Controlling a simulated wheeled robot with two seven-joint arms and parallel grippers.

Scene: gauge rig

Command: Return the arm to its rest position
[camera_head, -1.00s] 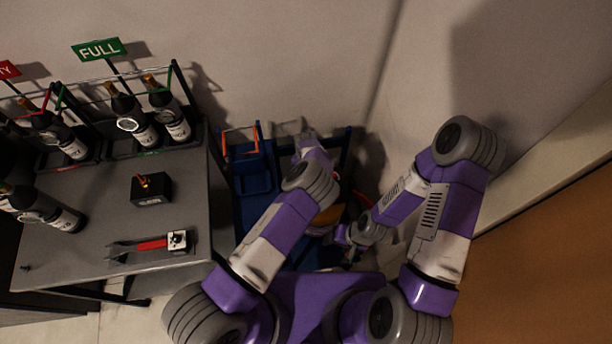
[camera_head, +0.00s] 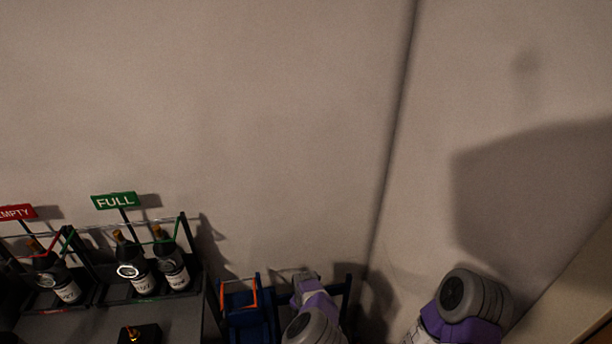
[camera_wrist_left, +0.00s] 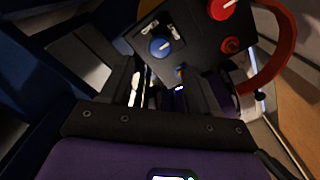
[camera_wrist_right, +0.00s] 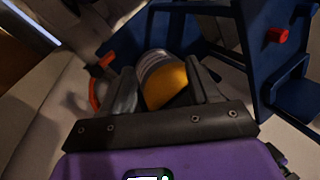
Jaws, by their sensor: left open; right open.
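My two purple and grey arms show only in part at the bottom of the head view, the left one (camera_head: 314,325) at the centre and the right one (camera_head: 470,302) further right. Neither gripper shows there. In the left wrist view my left gripper (camera_wrist_left: 178,85) is open, with a black box (camera_wrist_left: 190,45) bearing a blue knob and a red button just beyond its fingers. In the right wrist view my right gripper (camera_wrist_right: 162,85) is open. A grey cylinder with a yellow end (camera_wrist_right: 165,80) shows between and beyond its fingers; I cannot tell whether they touch.
A blue frame (camera_wrist_right: 190,30) stands close around the right gripper. In the head view, racks with dark bottles (camera_head: 135,268) under a green FULL sign (camera_head: 115,200) and a red EMPTY sign (camera_head: 15,213) stand at left. A bare wall (camera_head: 250,110) fills the upper part.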

